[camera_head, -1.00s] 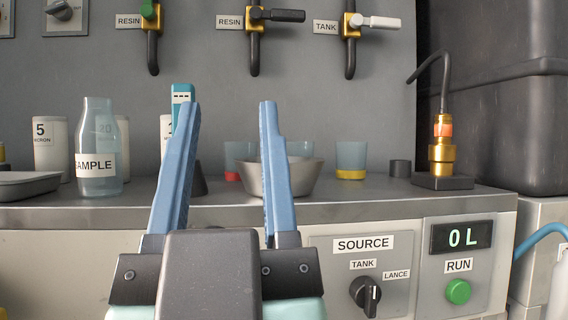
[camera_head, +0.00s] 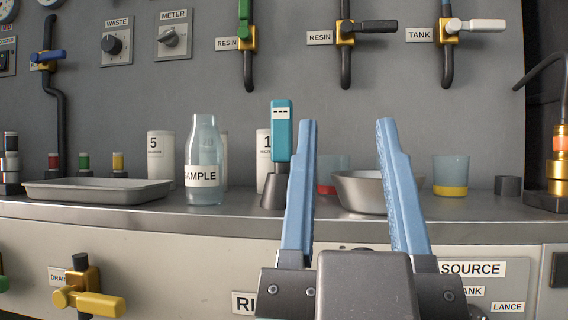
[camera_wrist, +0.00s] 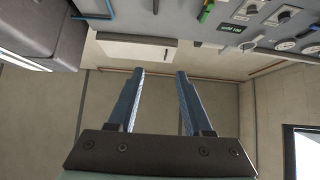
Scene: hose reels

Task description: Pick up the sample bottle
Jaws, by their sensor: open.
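The sample bottle (camera_head: 204,160) is a clear, bluish bottle with a narrower neck and a white label whose visible letters read "AMPLE". It stands upright on the grey counter (camera_head: 140,219), left of centre in the head view. My gripper (camera_head: 346,122) is open and empty, to the right of the bottle and apart from it. In the wrist view my gripper (camera_wrist: 160,74) also has nothing between its blue fingers. The bottle cannot be made out in the wrist view.
A metal tray (camera_head: 98,196) lies left of the bottle. White filter cylinders (camera_head: 160,158) stand behind it. A teal meter (camera_head: 281,135) on a dark stand is to its right. A steel bowl (camera_head: 362,194) sits partly behind my fingers. A yellow valve (camera_head: 88,300) juts from the front panel.

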